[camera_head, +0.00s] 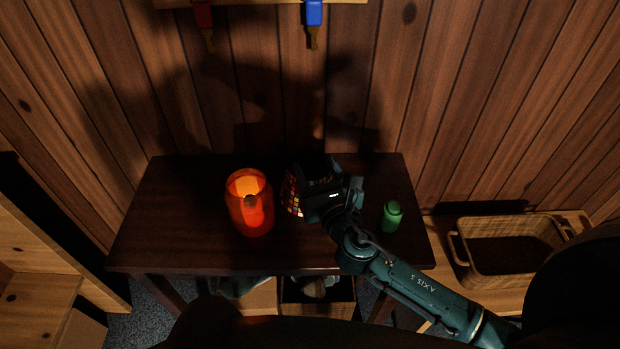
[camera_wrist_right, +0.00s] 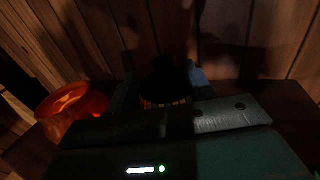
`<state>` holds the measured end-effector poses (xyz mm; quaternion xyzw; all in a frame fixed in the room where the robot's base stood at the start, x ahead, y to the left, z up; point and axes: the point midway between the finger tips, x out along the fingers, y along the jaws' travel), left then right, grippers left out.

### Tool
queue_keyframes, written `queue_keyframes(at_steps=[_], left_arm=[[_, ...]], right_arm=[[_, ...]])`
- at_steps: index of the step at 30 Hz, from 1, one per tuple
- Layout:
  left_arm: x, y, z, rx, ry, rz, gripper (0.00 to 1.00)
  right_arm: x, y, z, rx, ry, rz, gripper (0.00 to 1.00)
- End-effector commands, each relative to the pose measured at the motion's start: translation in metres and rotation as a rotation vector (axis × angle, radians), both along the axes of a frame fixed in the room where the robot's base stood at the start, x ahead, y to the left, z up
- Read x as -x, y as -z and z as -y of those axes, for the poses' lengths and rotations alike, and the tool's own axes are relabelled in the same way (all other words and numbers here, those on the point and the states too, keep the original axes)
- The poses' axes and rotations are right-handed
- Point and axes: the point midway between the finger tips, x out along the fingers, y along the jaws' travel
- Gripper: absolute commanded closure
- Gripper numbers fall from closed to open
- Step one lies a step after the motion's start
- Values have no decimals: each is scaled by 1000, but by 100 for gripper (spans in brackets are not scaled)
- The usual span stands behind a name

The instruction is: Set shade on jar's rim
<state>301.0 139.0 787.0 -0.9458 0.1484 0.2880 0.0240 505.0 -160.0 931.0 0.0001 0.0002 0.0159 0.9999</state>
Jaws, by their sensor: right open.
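The jar (camera_head: 249,215) is orange, glowing and upright on the dark table, with its round top open; it also shows in the wrist view (camera_wrist_right: 68,112). The shade (camera_head: 292,194), with a mosaic of coloured squares, is just right of the jar and apart from it. My right gripper (camera_head: 318,186) is at the shade and hides much of it. In the wrist view the right gripper's open fingers (camera_wrist_right: 163,88) stand either side of the shade's dark top and coloured band (camera_wrist_right: 162,103). Whether they touch it is too dark to tell. My left gripper is not in view.
A green bottle (camera_head: 392,216) stands on the table (camera_head: 175,215), right of my right arm. A wicker basket (camera_head: 510,245) sits on a lower surface at the right. The table's left part is clear.

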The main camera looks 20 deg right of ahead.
Motion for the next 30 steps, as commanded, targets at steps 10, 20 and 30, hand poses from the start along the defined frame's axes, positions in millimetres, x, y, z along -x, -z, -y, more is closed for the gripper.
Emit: queue_keyframes(at_steps=[10, 20, 30], left_arm=[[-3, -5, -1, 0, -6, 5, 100], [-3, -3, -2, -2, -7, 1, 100], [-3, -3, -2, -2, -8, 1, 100]], right_arm=[[-44, 0, 2, -1, 0, 1, 47], [-53, 1, 2, 0, 0, -1, 47], [-53, 1, 2, 1, 0, -1, 74]])
